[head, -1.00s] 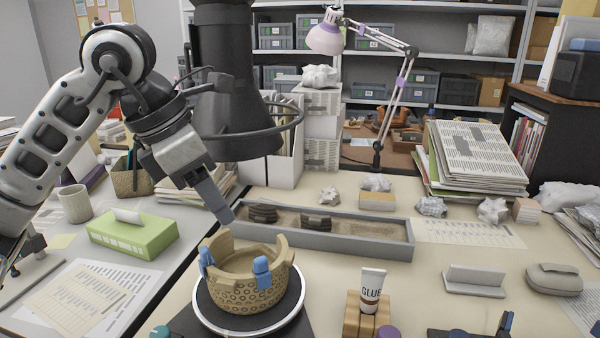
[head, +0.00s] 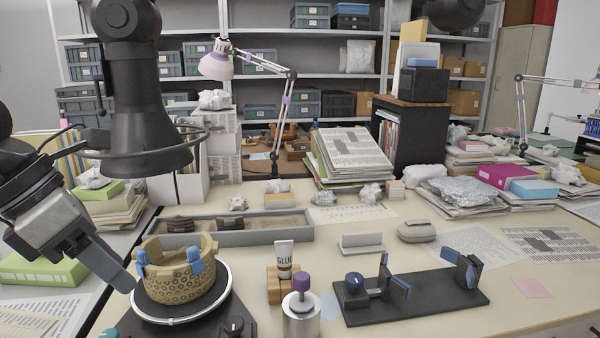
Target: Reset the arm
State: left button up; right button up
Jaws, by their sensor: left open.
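My left gripper (head: 118,280) is at the left in the head view, pointing down and right. Its fingertips are close to the left side of the pot; I cannot tell whether they touch it. It is open, with nothing seen between its fingers. The tan pot (head: 180,285) has a broken, uneven rim and a pattern of rings. Blue clamps (head: 195,260) sit on its rim. It stands on a round turntable with a pale edge (head: 222,303). My right gripper is not in view.
A grey sand tray (head: 270,237) with dark sherds lies behind the pot. A glue tube (head: 284,258) in a wooden block, a metal jar (head: 301,318) and a black clamp stand (head: 440,300) are to the right. A dark extractor hood (head: 135,120) hangs above left.

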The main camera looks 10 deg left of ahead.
pick_arm(q)
jog(key=d+r+n+t+h+p, duration=0.25)
jog(key=d+n+h, duration=0.75)
jog(key=d+h, duration=0.75)
jog(key=w+a+f+n+t+y+p, duration=0.1)
jog(key=w+a+f+n+t+y, duration=0.15)
jog(key=f+n+t+y, duration=0.7)
jog(key=w+a+f+n+t+y+p, duration=0.2)
jog(key=a+f+n+t+y, duration=0.25)
jog(key=n, duration=1.05)
jog(key=s+f+n+g+y, duration=0.2)
jog(key=s+f+n+g, duration=0.1)
jog(key=f, duration=0.6)
jog(key=s+d+f+n+g+y, duration=0.1)
jog(key=s+f+n+g+y, duration=0.1)
jog(key=s+f+n+g, duration=0.2)
jog(key=s+f+g, duration=0.1)
jog(key=s+f, duration=0.2)
jog(key=f, duration=0.2)
jog(key=shift+s+g, duration=0.35)
jog(key=shift+s, duration=0.05)
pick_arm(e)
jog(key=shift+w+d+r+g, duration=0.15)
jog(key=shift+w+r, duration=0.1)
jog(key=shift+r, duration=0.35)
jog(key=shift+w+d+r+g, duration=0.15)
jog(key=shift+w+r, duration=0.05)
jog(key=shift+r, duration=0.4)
